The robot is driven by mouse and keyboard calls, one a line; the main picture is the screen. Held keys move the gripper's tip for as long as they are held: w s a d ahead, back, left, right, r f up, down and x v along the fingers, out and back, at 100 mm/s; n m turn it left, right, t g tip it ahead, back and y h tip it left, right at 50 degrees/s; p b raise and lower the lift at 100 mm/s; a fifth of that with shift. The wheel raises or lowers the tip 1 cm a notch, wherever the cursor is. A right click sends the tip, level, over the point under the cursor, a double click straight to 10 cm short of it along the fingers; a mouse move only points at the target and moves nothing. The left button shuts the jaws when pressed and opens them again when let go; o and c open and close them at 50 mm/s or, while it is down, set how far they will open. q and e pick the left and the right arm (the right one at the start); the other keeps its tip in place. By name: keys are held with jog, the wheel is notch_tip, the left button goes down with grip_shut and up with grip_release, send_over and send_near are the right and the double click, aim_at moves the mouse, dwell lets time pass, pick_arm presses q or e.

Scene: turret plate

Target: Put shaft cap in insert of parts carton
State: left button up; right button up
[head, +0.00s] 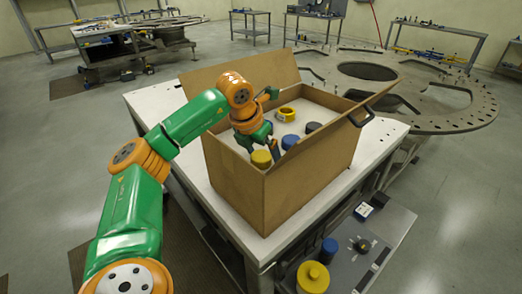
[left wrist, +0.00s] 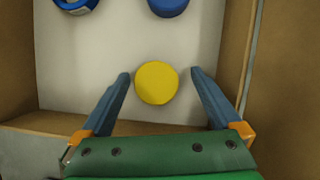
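The parts carton (head: 312,168) is a brown cardboard box with open flaps, on a white-topped table. Its pale insert (head: 322,108) holds several round parts. A yellow round cap (head: 261,159) sits near the carton's near left corner; I cannot tell for sure that it is the shaft cap. My left gripper (head: 273,150) reaches down into the carton beside it. In the left wrist view the yellow cap (left wrist: 157,83) lies between the two fingertips of my open left gripper (left wrist: 160,75), with a gap on each side. My right gripper is not in view.
In the carton are a yellow ring (head: 287,114), a blue cap (head: 290,141) and a dark cap (head: 313,127). The carton walls stand close around my left gripper. A lower grey shelf holds a yellow cylinder (head: 313,277) and a blue one (head: 329,248). A large turret plate (head: 440,110) lies behind.

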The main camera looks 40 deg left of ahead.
pick_arm(q)
jog(key=shift+s+a, duration=0.2)
jog(key=shift+s+a+r, duration=0.1)
jog(key=shift+s+r, duration=0.15)
jog(key=shift+r, duration=0.2)
jog(key=v, duration=1.1)
jog(key=shift+r, duration=0.2)
jog(key=shift+s+f, duration=0.1)
